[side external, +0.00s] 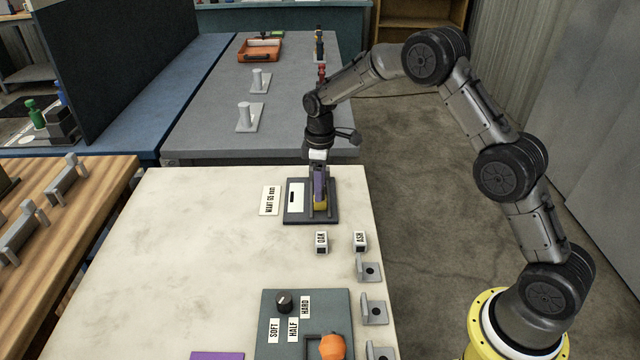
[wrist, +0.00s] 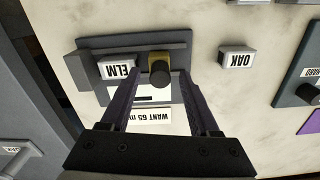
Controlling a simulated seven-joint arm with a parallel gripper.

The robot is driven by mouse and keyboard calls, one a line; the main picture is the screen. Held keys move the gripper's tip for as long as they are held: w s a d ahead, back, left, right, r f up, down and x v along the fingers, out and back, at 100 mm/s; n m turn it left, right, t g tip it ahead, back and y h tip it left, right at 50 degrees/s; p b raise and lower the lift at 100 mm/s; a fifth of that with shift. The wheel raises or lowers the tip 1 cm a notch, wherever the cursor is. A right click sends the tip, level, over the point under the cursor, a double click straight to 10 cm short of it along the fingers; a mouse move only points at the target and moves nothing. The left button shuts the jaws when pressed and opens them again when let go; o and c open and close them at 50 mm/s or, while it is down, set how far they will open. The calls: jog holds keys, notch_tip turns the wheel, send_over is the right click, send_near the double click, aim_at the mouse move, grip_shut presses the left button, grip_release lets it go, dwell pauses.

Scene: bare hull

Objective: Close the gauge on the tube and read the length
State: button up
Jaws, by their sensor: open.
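The gauge (side external: 290,215) is a dark plate on the pale bench, with a white panel (side external: 296,187) carrying a black bar. I see no readable number on it. In the wrist view, the gauge (wrist: 85,72) bears a white block marked ELM (wrist: 117,70), which appears to be the piece to measure. A yellow part with a dark round knob (wrist: 160,76) is beside its right end. Whether the two touch is unclear. My gripper (wrist: 160,84) is open and points down over the gauge, its fingers on either side of the knob. In the side view, my gripper (side external: 319,190) partly hides the gauge.
A WANT card (side external: 269,200) lies left of the gauge. Blocks marked OAK (side external: 321,242) and ASH (side external: 360,241) stand in front. Grey brackets (side external: 374,312) line the right edge. A panel with SOFT, HALF and HARD labels (side external: 265,305) is nearer. The bench's left side is clear.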

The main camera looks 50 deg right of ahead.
jog(key=c, duration=0.9)
jog(key=shift+o, duration=0.3)
jog(key=w+d, duration=0.3)
jog(key=shift+w+d, duration=0.3)
jog(key=shift+w, duration=0.05)
jog(key=o, duration=0.5)
jog(key=shift+w+d+r, duration=0.1)
jog(key=shift+w+d, duration=0.2)
jog(key=shift+d, duration=0.05)
jog(key=shift+o, duration=0.2)
jog(key=shift+r, duration=0.1)
jog(key=o, duration=0.3)
